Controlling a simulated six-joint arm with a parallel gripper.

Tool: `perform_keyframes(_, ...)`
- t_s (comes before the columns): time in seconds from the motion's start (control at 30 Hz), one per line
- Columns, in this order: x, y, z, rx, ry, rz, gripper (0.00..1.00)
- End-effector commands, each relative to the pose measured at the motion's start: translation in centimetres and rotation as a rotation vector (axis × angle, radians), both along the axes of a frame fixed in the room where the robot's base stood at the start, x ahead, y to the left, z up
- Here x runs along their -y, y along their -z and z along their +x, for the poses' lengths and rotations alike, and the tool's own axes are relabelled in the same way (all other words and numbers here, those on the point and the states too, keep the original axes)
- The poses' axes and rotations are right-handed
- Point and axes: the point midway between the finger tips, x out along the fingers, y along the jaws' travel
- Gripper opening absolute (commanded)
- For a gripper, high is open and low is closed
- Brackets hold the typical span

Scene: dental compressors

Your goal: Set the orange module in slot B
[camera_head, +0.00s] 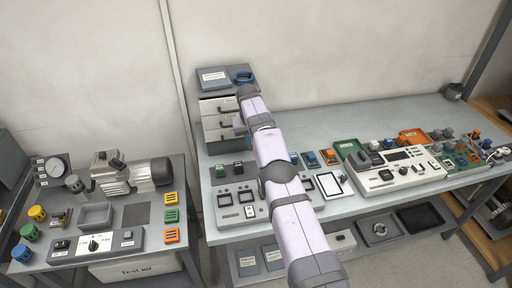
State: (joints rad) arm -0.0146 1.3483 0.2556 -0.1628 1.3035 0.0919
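An orange block (173,235) with dark slots sits at the front right of the left table, below a green and a yellow block in a column. Small modules with orange tops (328,156) also stand on the right bench, just right of my arm. I cannot tell which of these is the orange module. A light grey panel (240,201) with dark square openings lies on the right bench, partly behind my arm. Slot B cannot be made out; no lettering is readable there.
A drawer unit (217,120) stands at the back left of the right bench. A white console (397,172), an orange tray (412,136) and green circuit boards fill the bench's right. The left table holds a grey motor pump (130,175), an empty tray (95,215) and a control box (97,245).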

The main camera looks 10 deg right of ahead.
Motion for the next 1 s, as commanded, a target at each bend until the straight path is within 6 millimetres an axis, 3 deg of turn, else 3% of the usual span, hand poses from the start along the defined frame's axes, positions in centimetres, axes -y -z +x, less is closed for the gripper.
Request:
perform_keyframes(0.13, 0.0, -1.2, 0.0, 0.000, 0.000, 0.000, 0.05)
perform_keyframes(0.57, -0.4, -1.5, 0.0, 0.000, -0.007, 0.006, 0.05)
perform_keyframes(1.0, -3.2, -1.8, -2.1, 0.000, -0.050, 0.054, 0.05)
